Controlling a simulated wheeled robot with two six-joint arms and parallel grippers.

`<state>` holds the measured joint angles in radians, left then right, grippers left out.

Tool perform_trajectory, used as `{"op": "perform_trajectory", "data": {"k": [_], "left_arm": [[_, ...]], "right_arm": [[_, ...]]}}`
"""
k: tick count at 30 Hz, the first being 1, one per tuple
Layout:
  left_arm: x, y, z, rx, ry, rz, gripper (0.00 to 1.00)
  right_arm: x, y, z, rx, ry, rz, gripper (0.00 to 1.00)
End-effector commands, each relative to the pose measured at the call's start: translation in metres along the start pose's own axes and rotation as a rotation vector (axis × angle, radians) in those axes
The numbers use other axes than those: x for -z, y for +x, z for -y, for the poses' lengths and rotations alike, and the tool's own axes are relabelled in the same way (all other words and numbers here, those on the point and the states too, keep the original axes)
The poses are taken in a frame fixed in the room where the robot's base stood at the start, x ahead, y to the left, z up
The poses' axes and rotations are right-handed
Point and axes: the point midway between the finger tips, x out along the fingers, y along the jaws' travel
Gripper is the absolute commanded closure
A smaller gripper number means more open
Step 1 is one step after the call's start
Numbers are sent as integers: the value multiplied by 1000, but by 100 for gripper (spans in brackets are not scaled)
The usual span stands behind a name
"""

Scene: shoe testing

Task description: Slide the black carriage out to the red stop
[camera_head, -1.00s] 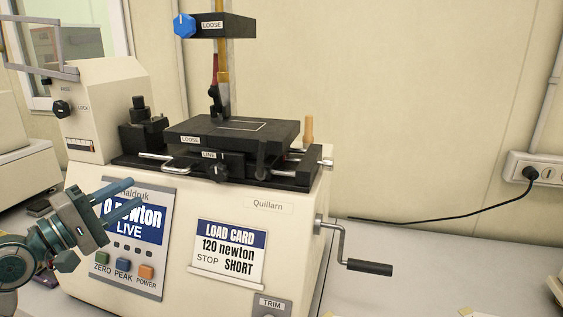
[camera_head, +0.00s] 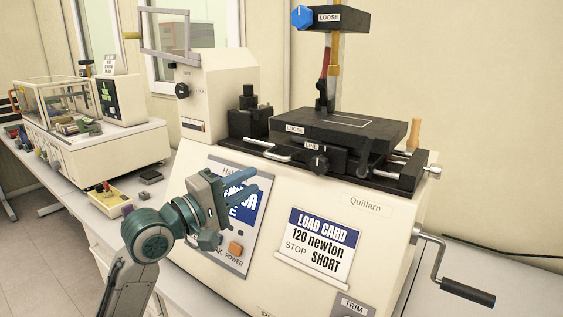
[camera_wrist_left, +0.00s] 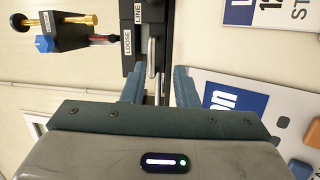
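The black carriage (camera_head: 345,130) is a flat block labelled LOOSE on top of the cream test machine, with a pale outline on its upper face. It sits over a black rail bed (camera_head: 385,182). A silver bar handle (camera_head: 262,150) sticks out at its left front, and also shows in the left wrist view (camera_wrist_left: 151,57). My left gripper (camera_head: 264,180) is open and empty in front of the display panel, below and left of the handle. In the left wrist view its two fingers (camera_wrist_left: 157,85) stand apart, with the handle beyond them. I cannot make out a red stop. My right gripper is out of view.
A load card (camera_head: 322,245) reads 120 newton, STOP SHORT. A crank (camera_head: 467,292) juts from the machine's right side. A black knob (camera_head: 318,163) sits below the carriage by the LINE label. A column with a blue knob (camera_head: 301,16) rises behind.

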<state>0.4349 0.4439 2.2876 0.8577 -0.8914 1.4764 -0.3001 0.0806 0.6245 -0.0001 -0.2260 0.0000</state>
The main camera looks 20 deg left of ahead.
Motion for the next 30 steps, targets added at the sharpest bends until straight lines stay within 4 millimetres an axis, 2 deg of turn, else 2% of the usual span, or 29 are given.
{"op": "perform_trajectory", "data": {"k": [1, 6, 10, 14, 17, 27, 30], "left_arm": [[-6, 0, 0, -9, -7, -40, 73], [-8, -6, -7, -20, -36, -175, 73], [-6, -8, -10, -24, -52, -225, 73], [-4, -1, -12, -25, -57, -233, 73], [-1, 12, -13, -26, -58, -232, 73], [13, 73, -14, -24, -55, -231, 73], [16, 85, -14, -23, -55, -231, 73]], "right_arm": [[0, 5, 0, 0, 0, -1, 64], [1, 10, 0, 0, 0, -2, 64], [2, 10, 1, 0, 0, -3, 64], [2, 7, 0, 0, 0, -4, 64], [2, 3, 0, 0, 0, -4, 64], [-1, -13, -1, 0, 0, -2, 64], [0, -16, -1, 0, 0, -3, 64]]}}
